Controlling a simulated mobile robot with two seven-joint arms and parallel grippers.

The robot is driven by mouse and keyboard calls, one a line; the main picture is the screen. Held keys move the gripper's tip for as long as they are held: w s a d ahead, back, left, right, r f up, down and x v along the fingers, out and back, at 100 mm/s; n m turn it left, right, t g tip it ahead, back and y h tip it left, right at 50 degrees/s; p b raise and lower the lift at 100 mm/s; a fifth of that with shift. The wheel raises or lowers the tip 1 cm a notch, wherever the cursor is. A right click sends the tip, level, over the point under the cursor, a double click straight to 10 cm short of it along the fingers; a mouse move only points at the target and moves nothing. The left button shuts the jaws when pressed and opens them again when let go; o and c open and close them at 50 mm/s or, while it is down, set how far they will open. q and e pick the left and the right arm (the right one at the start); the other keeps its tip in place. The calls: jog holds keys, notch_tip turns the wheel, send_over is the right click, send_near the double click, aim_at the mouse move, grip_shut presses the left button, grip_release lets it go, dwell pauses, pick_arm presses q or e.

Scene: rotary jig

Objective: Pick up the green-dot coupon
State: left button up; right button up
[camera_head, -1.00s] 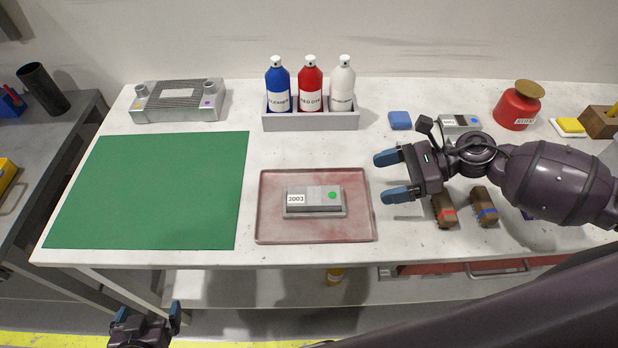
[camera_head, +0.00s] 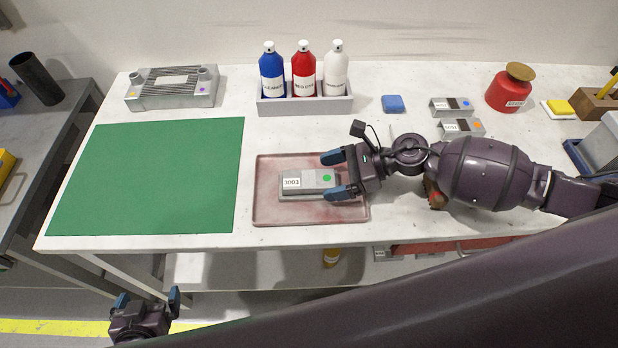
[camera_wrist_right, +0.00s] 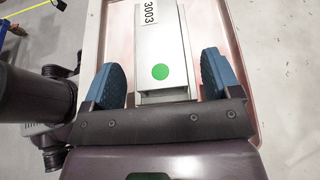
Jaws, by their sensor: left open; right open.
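The green-dot coupon (camera_head: 308,182) is a grey metal block with a white label reading 3003 and a green dot at its right end. It lies in the reddish tray (camera_head: 262,208). My right gripper (camera_head: 334,174) is open, with its blue fingers at the coupon's right end. In the right wrist view the coupon (camera_wrist_right: 161,45) lies between the open fingers (camera_wrist_right: 160,78), with a gap on each side. My left gripper (camera_head: 147,302) is open and empty, low in front of the table.
A green mat (camera_head: 150,178) lies left of the tray. A bottle rack (camera_head: 305,106) with blue, red and white bottles stands behind. Two other coupons (camera_head: 451,106) (camera_head: 461,128), a blue block (camera_head: 393,104) and a red pot (camera_head: 509,92) are at the back right.

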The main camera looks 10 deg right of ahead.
jog(key=c, duration=1.1)
